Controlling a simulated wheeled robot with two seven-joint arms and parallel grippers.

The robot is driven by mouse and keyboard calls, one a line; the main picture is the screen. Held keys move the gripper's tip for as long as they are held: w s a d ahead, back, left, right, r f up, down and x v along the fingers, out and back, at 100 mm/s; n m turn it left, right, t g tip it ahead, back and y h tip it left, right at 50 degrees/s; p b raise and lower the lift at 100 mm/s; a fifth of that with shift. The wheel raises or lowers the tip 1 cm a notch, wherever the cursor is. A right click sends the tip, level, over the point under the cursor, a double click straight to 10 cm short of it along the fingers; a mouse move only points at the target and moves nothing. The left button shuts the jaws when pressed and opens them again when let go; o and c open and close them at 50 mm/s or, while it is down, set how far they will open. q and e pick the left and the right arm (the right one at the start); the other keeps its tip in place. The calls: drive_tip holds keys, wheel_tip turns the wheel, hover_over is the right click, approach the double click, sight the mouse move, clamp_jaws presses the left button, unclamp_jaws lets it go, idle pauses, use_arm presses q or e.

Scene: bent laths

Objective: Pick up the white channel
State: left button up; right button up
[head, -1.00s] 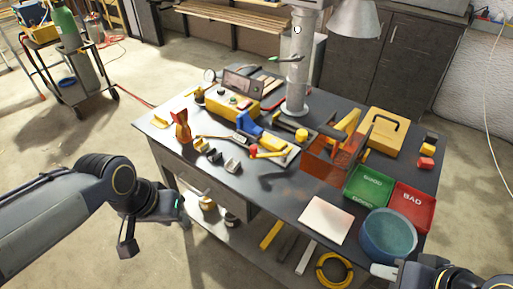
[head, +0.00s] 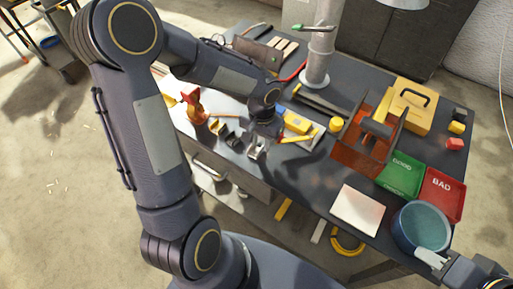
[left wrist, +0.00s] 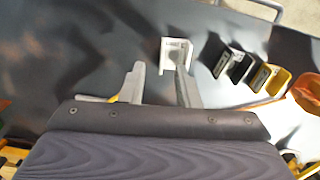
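The white channel (left wrist: 177,50) is a small pale U-shaped piece on the dark table, ahead of my left gripper (left wrist: 160,72) in the left wrist view. My left gripper is open and empty. Its right finger overlaps the channel's lower part in that view, and I cannot tell whether they touch. In the head view the white channel (head: 256,153) shows near the table's front edge, partly hidden under my left gripper. My right gripper (head: 432,258) is at the lower right by the blue bin; its finger gap is not clear.
The orange holder (head: 365,145), green GOOD tray (head: 400,178), red BAD tray (head: 442,193) and blue bin (head: 420,228) fill the table's right side.

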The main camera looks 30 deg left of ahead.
sight(260, 150)
use_arm(q)
wheel_tip(260, 150, down, 3)
drive_tip(key=shift+s+a+f, duration=0.1)
drive_tip(key=shift+f, duration=0.05)
clamp_jaws()
idle(0.4)
